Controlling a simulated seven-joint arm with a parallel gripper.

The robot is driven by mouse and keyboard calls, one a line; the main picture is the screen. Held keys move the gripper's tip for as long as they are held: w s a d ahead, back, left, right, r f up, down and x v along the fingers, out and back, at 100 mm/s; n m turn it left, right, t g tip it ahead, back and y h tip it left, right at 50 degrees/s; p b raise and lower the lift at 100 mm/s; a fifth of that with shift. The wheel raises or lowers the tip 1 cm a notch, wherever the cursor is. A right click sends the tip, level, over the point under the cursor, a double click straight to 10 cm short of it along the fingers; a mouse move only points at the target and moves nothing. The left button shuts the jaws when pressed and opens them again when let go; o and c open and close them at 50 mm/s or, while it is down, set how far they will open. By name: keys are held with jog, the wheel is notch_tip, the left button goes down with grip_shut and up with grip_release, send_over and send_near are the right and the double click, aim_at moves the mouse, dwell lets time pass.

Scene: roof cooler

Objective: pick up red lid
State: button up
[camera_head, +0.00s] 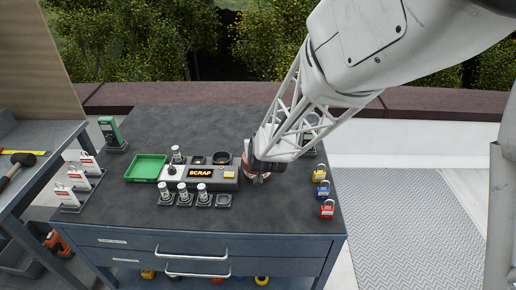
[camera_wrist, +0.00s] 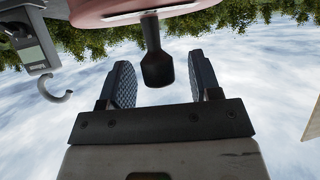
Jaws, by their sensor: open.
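The red lid (camera_wrist: 105,12) shows at the top of the wrist view as a reddish disc with a black knob (camera_wrist: 155,68) projecting from it. My gripper (camera_wrist: 162,75) is open, with one finger on each side of the knob and visible gaps between. In the head view my gripper (camera_head: 256,165) is at the right end of the grey SCRAP unit. It mostly hides a red and white round object (camera_head: 260,177) there; I cannot tell from this view how much of it is the lid.
The SCRAP unit (camera_head: 226,184) stands left of my gripper, with several small cylinders in front. A green tray (camera_head: 146,168) lies further left. Yellow, blue and red padlocks (camera_head: 327,209) line the right edge. The front of the dark worktop (camera_head: 270,216) is clear.

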jog(key=shift+c, duration=0.4)
jog(key=c, duration=0.9)
jog(key=shift+r, duration=0.1)
jog(key=shift+r, duration=0.8)
notch_tip(320, 180, up, 2)
jog(key=shift+s, duration=0.15)
jog(key=s+d, duration=0.2)
jog(key=s, duration=0.5)
jog(key=s+d+r, duration=0.1)
jog(key=s+d, duration=0.1)
jog(key=s, duration=0.6)
jog(key=shift+d, duration=0.3)
jog(key=shift+r, duration=0.1)
